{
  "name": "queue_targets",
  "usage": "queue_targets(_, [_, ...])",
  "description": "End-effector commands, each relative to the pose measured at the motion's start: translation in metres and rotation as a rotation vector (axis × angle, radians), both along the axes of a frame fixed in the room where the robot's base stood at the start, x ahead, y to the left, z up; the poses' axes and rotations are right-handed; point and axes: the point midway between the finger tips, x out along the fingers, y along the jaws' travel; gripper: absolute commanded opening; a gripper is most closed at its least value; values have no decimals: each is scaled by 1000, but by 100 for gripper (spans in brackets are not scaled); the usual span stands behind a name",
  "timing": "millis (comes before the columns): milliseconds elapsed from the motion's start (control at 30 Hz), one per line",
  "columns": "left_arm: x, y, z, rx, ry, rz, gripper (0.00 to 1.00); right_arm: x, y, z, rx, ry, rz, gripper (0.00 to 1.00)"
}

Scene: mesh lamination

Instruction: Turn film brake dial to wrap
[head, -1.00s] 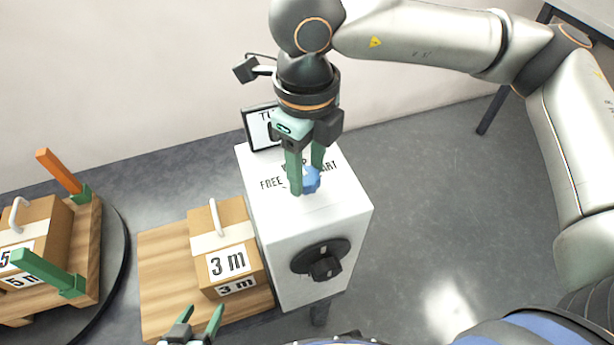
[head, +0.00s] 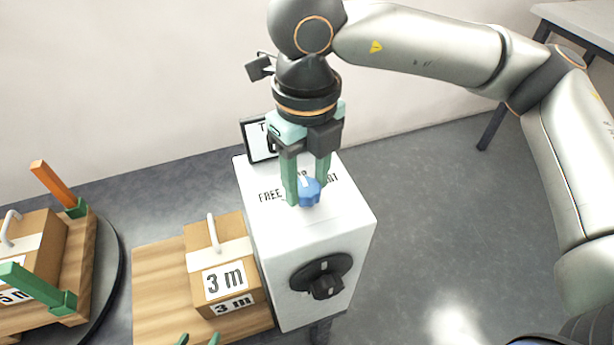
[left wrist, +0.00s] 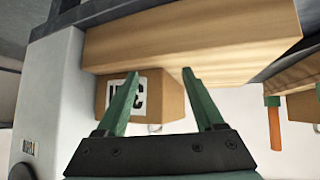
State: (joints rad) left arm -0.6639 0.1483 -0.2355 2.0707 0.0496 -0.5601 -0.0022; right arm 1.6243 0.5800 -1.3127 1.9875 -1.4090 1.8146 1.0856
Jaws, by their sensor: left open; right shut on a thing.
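A blue dial (head: 308,192) sits on top of the white box (head: 318,225), by black lettering of which "FREE" is readable and the rest is partly hidden. My right gripper (head: 307,195) points down from above and is shut on the blue dial. A black knob (head: 325,286) on a round black plate is on the box's front face, apart from both grippers. My left gripper (head: 198,339) shows only its fingertips at the bottom edge. In the left wrist view it (left wrist: 158,85) is open and empty, with a carton beyond it.
A carton marked "3 m" (head: 208,265) stands on a wooden board (head: 160,280) left of the box. A round platform (head: 112,265) with another carton (head: 40,240) and upright posts is further left. A small display (head: 258,140) stands behind the box.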

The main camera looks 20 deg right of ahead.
Motion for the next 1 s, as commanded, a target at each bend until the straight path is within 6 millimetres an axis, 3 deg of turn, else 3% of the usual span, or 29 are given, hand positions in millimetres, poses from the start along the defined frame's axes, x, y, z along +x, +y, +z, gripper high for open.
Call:
queue_targets(33, [0,0,0,0,1,0,70,1,0,1,2,-5,-1,0])
queue_targets(67, [0,0,-1,0,1,0,70,1,0,1,2,-5,-1,52])
queue_targets(300, [-1,0,-1,1,2,0,70,1,0,1,1,-3,0,79])
queue_targets(667, [1,0,1,0,-1,-1,70,1,0,8,1,-3,0,80])
queue_targets(1000, [5,-1,11,-1,-9,-2,70,1,1,76,2,-6,0,80])
